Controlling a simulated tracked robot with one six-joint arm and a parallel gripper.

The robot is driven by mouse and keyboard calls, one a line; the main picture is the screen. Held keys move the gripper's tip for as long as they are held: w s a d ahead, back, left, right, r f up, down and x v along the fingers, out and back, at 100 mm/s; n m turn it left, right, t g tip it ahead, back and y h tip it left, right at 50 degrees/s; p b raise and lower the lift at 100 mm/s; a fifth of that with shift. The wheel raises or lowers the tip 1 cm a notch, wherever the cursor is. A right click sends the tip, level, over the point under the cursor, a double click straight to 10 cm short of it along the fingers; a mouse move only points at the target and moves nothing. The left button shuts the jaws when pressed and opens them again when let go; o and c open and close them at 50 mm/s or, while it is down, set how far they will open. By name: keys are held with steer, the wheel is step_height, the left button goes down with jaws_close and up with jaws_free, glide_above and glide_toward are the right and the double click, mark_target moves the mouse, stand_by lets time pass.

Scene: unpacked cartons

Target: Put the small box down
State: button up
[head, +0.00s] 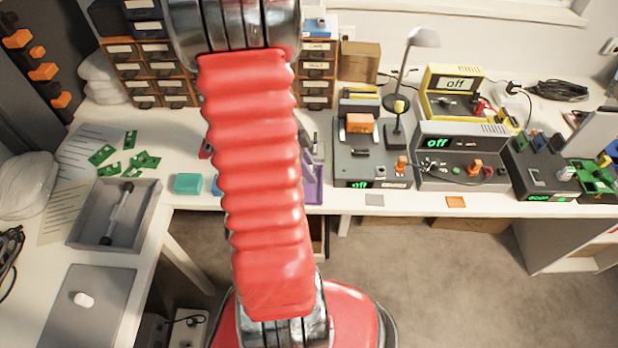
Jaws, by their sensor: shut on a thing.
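My red ribbed arm fills the middle of the head view, and my gripper does not show. No held box can be seen, and the area behind the arm is hidden. A small brown cardboard box (360,62) stands at the back of the white desk, right of my arm. A small teal block (187,184) lies near the desk's front edge, left of my arm. I cannot tell whether either is the task's small box.
A grey tray (149,200) and green circuit boards (143,160) lie on the left. Grey devices (372,160), a yellow unit (452,92) and a lamp (423,38) crowd the right. Drawer cabinets (150,72) stand behind. A narrow front strip of the white desk (415,203) is mostly clear.

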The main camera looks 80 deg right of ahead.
steer(key=shift+f, duration=1.9)
steer(key=shift+f, duration=0.1)
steer(key=o, duration=1.1)
steer(key=shift+c, duration=0.2)
steer(key=v, duration=1.2)
